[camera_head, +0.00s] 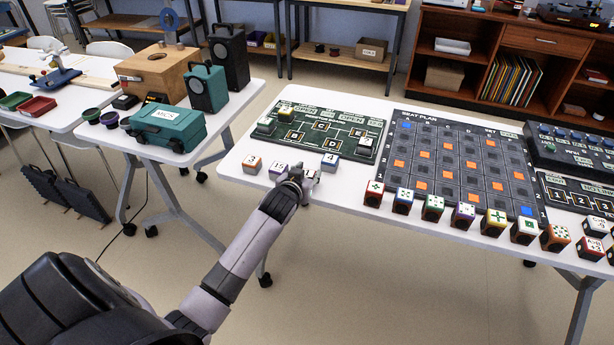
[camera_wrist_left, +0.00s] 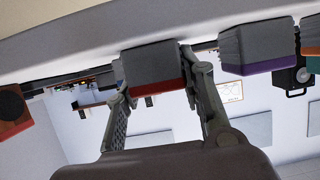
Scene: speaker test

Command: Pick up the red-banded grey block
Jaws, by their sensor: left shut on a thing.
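The red-banded grey block (camera_wrist_left: 152,66) sits between the two fingers of my left gripper (camera_wrist_left: 156,78) in the left wrist view. The fingers touch it from both sides, and its red band faces the palm. In the head view my left gripper (camera_head: 297,178) is at the front edge of the white table (camera_head: 235,177), among a row of small blocks. It mostly hides the held block there. I cannot tell whether the block is clear of the tabletop. My right gripper is not in view.
A block marked 15 (camera_head: 278,169) is close left of the gripper. An orange-banded block (camera_head: 252,165) lies farther left, and a block marked 4 (camera_head: 330,162) to the right. A green board (camera_head: 345,118) lies behind; the seat-plan board (camera_head: 455,160) is right.

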